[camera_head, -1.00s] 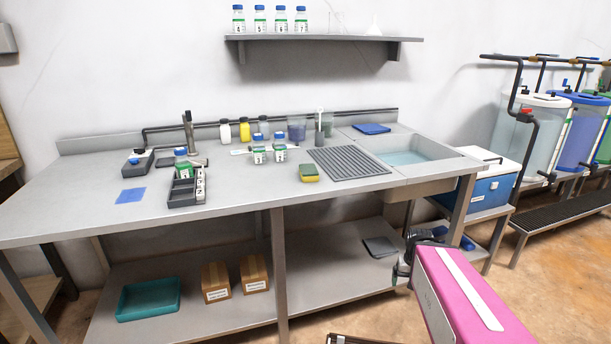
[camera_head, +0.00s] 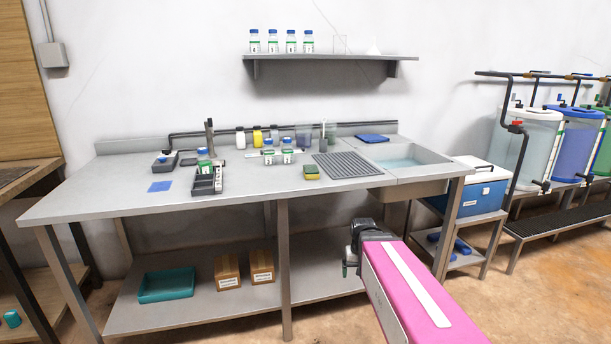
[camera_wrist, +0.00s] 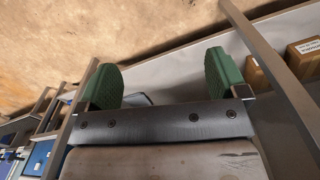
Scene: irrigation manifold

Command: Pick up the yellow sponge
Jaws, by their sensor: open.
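The yellow sponge (camera_head: 311,173), with a dark green layer, lies on the grey bench top (camera_head: 250,190) near its front edge, just left of the ribbed drain mat. My gripper (camera_wrist: 164,82) is open and empty, its two green fingers spread wide in the wrist view. In the head view my gripper end (camera_head: 352,258) is low in front of the bench, below the top and to the right of the sponge. The sponge is not in the wrist view.
A ribbed grey mat (camera_head: 347,165) and a sink basin (camera_head: 410,160) lie right of the sponge. Blue-capped bottles (camera_head: 288,152) stand left of it. A lower shelf (camera_head: 215,304) holds a teal tray (camera_head: 166,285) and cardboard boxes (camera_head: 262,266). A bench leg (camera_head: 284,265) stands left of my gripper.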

